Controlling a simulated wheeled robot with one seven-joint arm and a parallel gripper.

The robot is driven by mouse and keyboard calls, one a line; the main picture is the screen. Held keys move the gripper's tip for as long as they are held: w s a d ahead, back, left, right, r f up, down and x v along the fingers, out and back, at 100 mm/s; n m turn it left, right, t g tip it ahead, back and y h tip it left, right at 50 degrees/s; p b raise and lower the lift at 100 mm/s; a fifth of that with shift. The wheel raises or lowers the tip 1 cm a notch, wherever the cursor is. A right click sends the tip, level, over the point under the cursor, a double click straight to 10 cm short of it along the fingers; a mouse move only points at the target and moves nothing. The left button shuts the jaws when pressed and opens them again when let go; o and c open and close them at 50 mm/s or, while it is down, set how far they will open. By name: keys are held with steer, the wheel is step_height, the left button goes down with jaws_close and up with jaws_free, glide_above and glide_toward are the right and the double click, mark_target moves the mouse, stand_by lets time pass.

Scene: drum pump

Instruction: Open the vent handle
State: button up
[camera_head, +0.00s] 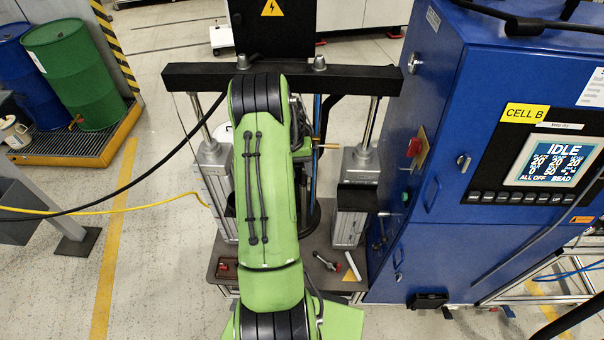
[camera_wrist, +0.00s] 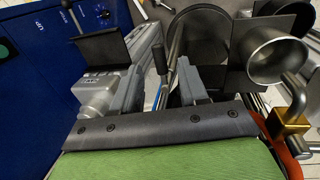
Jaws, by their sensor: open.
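My gripper (camera_wrist: 163,82) shows in the wrist view with its two grey fingers apart. I cannot tell for sure which of these is the vent handle. In the head view my green arm hides the gripper and most of the pump; a small brass part (camera_head: 327,146) shows just right of the arm.
A black crossbar (camera_head: 190,77) on two upright rods spans the pump frame. The blue control cabinet (camera_head: 425,190) stands close on the right. A metal cup-shaped pipe (camera_wrist: 278,57) is near the right finger.

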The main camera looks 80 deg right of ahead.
mark_target(304, 180)
steer(key=shift+s+d+f, duration=0.1)
steer(key=shift+s+f, duration=0.05)
steer(key=shift+f, duration=0.55)
steer(key=shift+s+f, duration=0.15)
steer(key=shift+f, duration=0.55)
jaws_close()
